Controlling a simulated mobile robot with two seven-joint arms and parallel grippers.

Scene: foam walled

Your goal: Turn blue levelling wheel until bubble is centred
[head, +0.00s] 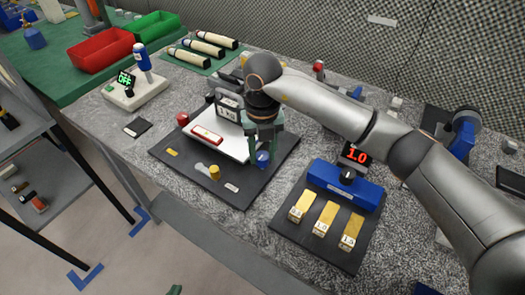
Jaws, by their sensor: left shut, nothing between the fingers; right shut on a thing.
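A white levelling plate (228,142) stands on a dark mat (240,190) on the bench. A red-framed vial (207,135) lies on the plate; its bubble is too small to make out. The blue levelling wheel (262,160) is at the plate's right corner, partly hidden by my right gripper (263,157). That gripper points down and its green fingers are shut on the blue wheel. A yellow wheel (214,172) is at the front corner and a red wheel (182,118) at the back left. Only a green tip of my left gripper (175,290) shows at the bottom edge, shut and empty, away from the bench.
Right of the mat is a blue block device (345,187) with a red "1.0" display and brass blocks (325,219). A white device with an "OFF" display (137,92) stands at the left. Red (100,50) and green (158,25) bins stand behind. A foam wall closes the back.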

